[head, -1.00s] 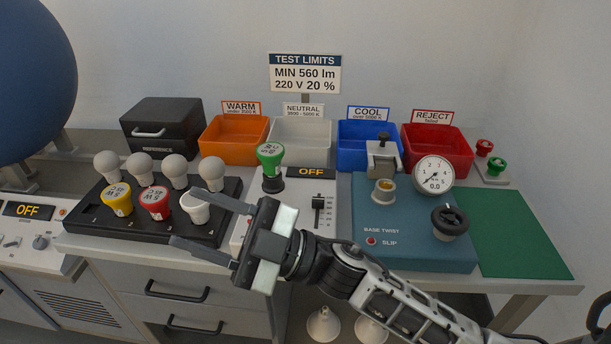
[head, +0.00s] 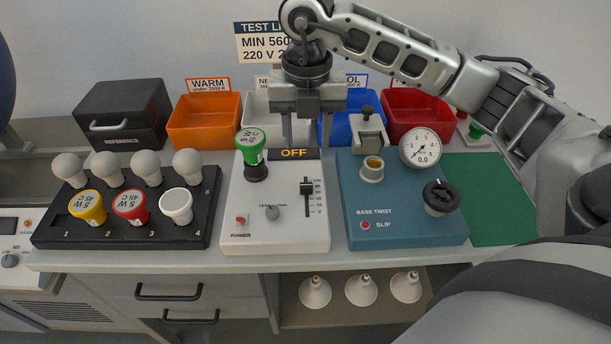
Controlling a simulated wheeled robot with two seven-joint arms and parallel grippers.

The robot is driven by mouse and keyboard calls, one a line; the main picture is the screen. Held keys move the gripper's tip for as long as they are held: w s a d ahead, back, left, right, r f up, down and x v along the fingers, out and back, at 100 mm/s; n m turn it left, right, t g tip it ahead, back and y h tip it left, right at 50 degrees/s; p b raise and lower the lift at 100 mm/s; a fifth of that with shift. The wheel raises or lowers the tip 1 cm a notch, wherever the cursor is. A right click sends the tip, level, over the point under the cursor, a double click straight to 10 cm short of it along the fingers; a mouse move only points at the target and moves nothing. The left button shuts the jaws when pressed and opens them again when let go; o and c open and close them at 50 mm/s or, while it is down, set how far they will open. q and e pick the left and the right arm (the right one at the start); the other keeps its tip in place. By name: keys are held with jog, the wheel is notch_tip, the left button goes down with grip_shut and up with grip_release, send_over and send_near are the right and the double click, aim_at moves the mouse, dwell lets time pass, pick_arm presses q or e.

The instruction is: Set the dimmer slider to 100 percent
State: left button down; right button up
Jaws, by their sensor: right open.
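The dimmer slider (head: 306,186) is a black knob in a vertical slot on the white test box (head: 240,225). Its knob sits near the upper end of the printed scale; the exact mark is too small to read. My right gripper (head: 301,143) points down, open and empty, with its fingers apart. In the picture it is above the slider, near the display (head: 293,154) that reads OFF; it is not touching the slider. My left gripper is out of view.
A green-based bulb (head: 251,143) stands in the test box's socket, left of my right gripper. The box also has a red power switch (head: 240,220) and a grey knob (head: 272,212). A blue base-twist unit (head: 400,235) stands right; a black bulb rack (head: 200,235) stands left.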

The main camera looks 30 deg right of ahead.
aim_at(306, 185)
notch_tip(306, 185, down, 12)
jog(key=shift+r+p, duration=0.1)
jog(key=shift+p, duration=0.35)
jog(key=shift+c, duration=0.3)
